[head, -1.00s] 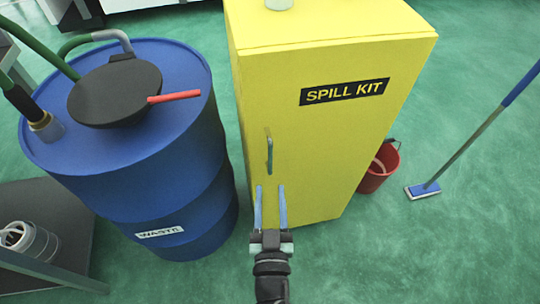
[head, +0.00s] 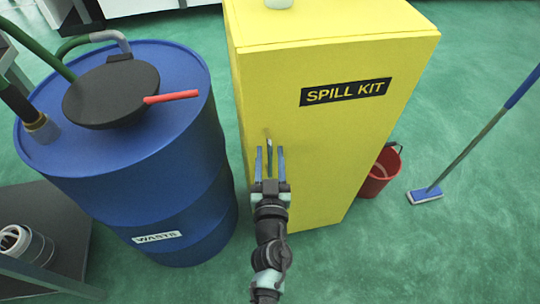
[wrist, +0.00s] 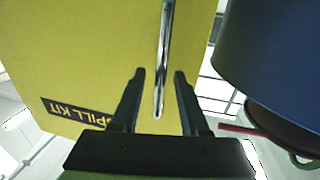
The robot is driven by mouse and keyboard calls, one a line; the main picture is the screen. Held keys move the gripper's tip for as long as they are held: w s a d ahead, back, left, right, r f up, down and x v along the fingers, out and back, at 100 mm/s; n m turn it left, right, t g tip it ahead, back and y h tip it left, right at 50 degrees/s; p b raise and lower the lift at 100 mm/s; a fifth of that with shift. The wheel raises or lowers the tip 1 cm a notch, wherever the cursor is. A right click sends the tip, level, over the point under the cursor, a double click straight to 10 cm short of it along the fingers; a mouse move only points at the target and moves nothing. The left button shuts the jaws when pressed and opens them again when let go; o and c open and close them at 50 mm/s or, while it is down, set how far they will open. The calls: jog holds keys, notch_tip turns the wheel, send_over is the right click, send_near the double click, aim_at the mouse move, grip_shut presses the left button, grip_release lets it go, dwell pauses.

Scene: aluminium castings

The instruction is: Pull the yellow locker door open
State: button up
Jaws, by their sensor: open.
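The yellow locker (head: 310,130) stands upright with its door shut and a black SPILL KIT label (head: 345,92) on the front. Its vertical metal handle (head: 269,150) is near the door's left edge. In the wrist view the handle (wrist: 165,60) runs down from the top, its end between the finger tips as seen there. My gripper (head: 269,152) is open in front of the door, one finger on each side of the handle. It also shows open in the wrist view (wrist: 158,75). I cannot tell whether the fingers touch the handle or the door.
A blue waste drum (head: 125,160) with a black funnel (head: 110,92) and red lever stands close left of the locker. Green floor in front right is clear.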

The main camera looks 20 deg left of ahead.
grip_shut()
dwell(1.3)
